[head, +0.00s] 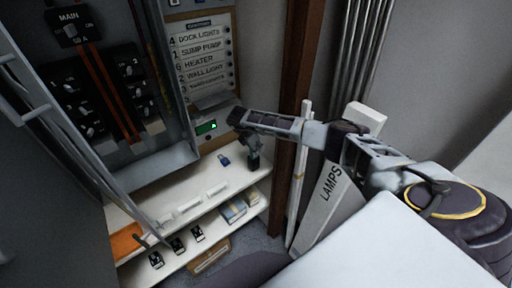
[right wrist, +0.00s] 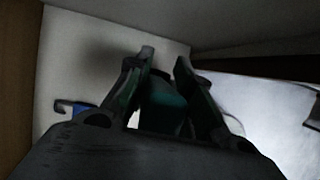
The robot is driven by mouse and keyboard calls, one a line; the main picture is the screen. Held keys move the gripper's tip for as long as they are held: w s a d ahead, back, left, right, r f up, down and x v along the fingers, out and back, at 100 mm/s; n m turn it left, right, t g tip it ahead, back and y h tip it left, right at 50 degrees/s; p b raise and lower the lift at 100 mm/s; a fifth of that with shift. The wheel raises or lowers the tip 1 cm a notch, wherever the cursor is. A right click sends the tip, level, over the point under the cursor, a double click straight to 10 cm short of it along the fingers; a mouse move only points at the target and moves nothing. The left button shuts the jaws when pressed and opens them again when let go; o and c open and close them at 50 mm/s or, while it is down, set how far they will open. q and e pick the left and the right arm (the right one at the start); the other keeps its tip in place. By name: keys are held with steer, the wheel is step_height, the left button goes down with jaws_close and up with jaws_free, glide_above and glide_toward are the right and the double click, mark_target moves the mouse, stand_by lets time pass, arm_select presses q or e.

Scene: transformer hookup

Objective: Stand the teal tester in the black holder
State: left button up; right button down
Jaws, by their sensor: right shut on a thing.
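My right gripper (head: 253,162) reaches in from the right and points down over the upper white shelf, near its right end. In the right wrist view, its two dark fingers (right wrist: 166,75) are closed around the teal tester (right wrist: 166,108), which shows as a dark teal body between them. In the head view the tester cannot be told apart from the dark gripper. I cannot make out the black holder for certain; the gripper covers that part of the shelf. My left gripper is not in view.
A blue padlock (head: 223,160) lies on the upper shelf (head: 180,187), left of the gripper. The open breaker panel (head: 107,85) stands to the left. A brown post (head: 291,100) and a box marked LAMPS (head: 322,205) stand close on the right.

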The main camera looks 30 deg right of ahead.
steer(key=shift+f, duration=0.1)
steer(key=c, duration=1.3)
jaws_free()
steer(key=shift+o, duration=0.2)
steer(key=b+v, duration=0.3)
steer(key=v, duration=1)
steer(key=shift+a, duration=0.45)
